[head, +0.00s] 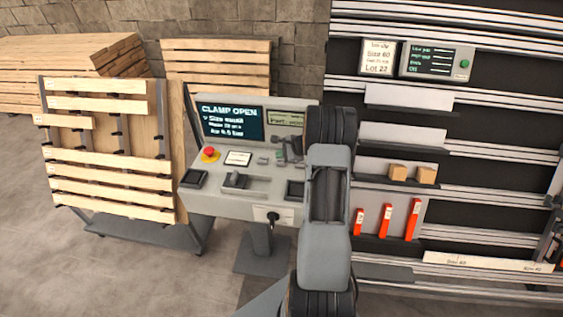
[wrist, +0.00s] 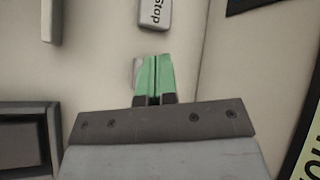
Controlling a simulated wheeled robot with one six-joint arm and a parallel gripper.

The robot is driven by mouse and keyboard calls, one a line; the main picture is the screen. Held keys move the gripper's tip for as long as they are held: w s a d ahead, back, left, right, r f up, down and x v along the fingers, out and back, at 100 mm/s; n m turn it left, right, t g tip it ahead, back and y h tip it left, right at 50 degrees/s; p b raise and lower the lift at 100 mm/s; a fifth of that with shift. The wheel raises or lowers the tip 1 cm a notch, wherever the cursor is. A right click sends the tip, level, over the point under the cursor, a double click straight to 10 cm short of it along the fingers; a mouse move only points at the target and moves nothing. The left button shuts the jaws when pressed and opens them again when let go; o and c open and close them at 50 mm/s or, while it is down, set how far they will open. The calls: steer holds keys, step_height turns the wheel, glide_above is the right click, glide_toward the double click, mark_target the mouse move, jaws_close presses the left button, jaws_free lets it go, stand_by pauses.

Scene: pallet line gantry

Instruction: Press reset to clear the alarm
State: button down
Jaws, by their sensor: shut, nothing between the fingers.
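The grey control console (head: 225,203) stands left of my arm in the head view. Its screen (head: 231,124) reads "CLAMP OPEN" with smaller lines below. A red stop knob (head: 209,154) on a yellow base sits under the screen. In the wrist view my gripper (wrist: 155,77) is shut and empty, its green fingers together over the pale panel. A light button (wrist: 136,72) shows partly behind the fingertips, its label hidden. A button marked "Stop" (wrist: 155,14) lies just beyond them. I cannot read a reset label, nor tell whether the fingers touch the panel.
A dark-framed recess (wrist: 30,138) is at left in the wrist view. In the head view, a slatted wooden pallet (head: 105,150) stands left of the console. A rack with shelves (head: 405,133) and orange-red items (head: 386,219) is on the right. Open floor lies front left.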

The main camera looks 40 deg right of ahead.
mark_target(282, 162)
steer(key=shift+f+b, duration=0.9)
steer(key=shift+b, duration=0.25)
stand_by(1.0)
steer(key=shift+r, duration=0.2)
steer(key=shift+r+p, duration=0.45)
steer(key=shift+r, duration=0.25)
steer(key=shift+r, duration=0.1)
steer(key=shift+r+p, duration=1.55)
steer(key=shift+r, duration=0.9)
